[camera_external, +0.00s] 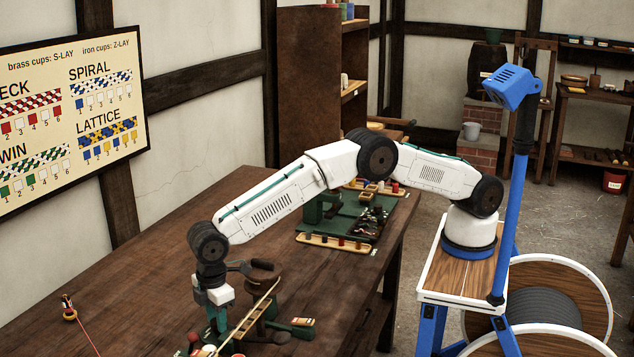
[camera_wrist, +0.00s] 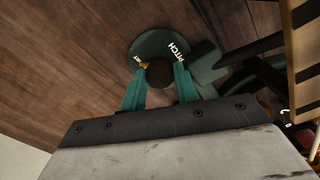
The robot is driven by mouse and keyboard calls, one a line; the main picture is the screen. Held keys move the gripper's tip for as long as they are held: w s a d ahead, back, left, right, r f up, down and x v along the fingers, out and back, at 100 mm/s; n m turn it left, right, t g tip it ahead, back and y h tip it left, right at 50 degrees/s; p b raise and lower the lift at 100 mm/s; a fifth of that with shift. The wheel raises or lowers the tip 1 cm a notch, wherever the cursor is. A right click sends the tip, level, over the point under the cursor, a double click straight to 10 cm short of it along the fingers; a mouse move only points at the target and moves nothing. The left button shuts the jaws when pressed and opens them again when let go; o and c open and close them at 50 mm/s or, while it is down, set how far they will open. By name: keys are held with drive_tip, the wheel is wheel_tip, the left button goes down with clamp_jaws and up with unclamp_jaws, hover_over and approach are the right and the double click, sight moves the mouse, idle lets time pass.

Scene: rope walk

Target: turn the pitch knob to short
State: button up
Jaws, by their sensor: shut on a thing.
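The pitch knob (camera_wrist: 159,74) is a small dark round knob on a green disc (camera_wrist: 150,45) with white lettering that reads PITCH. Some lettering at the disc's left side is partly hidden. My gripper (camera_wrist: 159,80) reaches over the disc, and its two green fingers are shut on the knob, one at each side. A small yellow mark shows at the knob's left. In the external view my gripper (camera_external: 218,325) points down at the near end of the bench, and the knob is hidden there.
A dark green machine with a wooden rail (camera_external: 255,315) stands right beside my gripper on the wooden bench (camera_external: 160,260). A green device with a cup rack (camera_external: 335,243) sits farther back. A small spool with red cord (camera_external: 68,308) lies at left. The bench's left middle is clear.

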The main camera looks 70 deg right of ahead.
idle(0.3)
drive_tip(key=o, duration=1)
drive_tip(key=shift+c, duration=0.2)
drive_tip(key=shift+s, duration=0.15)
drive_tip(key=shift+a+f, duration=0.1)
